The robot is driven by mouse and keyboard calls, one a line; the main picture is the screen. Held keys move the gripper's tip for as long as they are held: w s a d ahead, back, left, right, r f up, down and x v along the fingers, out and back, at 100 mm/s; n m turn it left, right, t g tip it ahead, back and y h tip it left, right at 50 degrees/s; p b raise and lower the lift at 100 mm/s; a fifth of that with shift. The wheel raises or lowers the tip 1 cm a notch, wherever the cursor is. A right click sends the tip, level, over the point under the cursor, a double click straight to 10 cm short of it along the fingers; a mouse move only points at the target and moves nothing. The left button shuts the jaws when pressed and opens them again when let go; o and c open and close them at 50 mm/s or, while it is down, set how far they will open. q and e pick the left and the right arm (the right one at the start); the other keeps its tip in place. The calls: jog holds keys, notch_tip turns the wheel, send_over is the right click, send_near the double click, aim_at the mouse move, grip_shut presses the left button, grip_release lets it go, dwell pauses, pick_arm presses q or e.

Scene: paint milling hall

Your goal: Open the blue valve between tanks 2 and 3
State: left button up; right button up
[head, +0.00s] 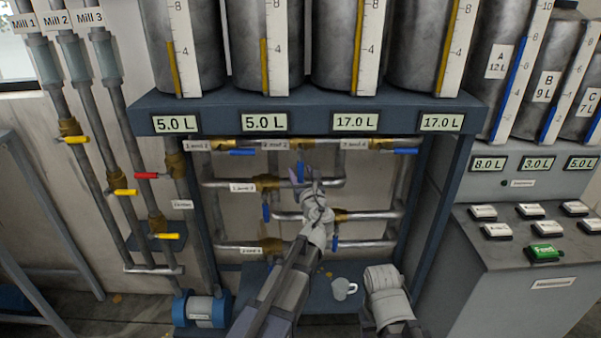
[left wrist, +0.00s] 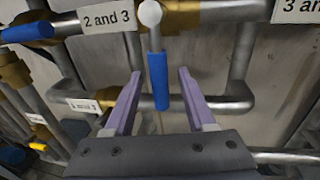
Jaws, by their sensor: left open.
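The blue valve between tanks 2 and 3 (head: 300,168) is on the upper horizontal pipe, beside the "2 and 3" label (head: 275,145). In the left wrist view its blue handle (left wrist: 158,80) hangs straight down, across the pipe, below a round pale knob. My left gripper (head: 307,176) is open in front of it. In the left wrist view its two purple fingers (left wrist: 160,76) stand one on each side of the handle, with a gap visible on both sides. My right gripper is not visible; only part of my right arm shows at the lower right.
Neighbouring blue handles on the upper pipe, at "1 and 2" (head: 242,152) and "3 and 4" (head: 405,151), lie along the pipe. Lower pipes carry more blue handles (head: 266,213). A white mug (head: 343,289) stands on the lower shelf. A button console (head: 520,262) is at the right.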

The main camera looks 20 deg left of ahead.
pick_arm(q)
jog(key=shift+w+a, duration=0.25)
jog(key=shift+w, duration=0.25)
jog(key=shift+s, duration=0.1)
grip_shut()
dwell(1.0)
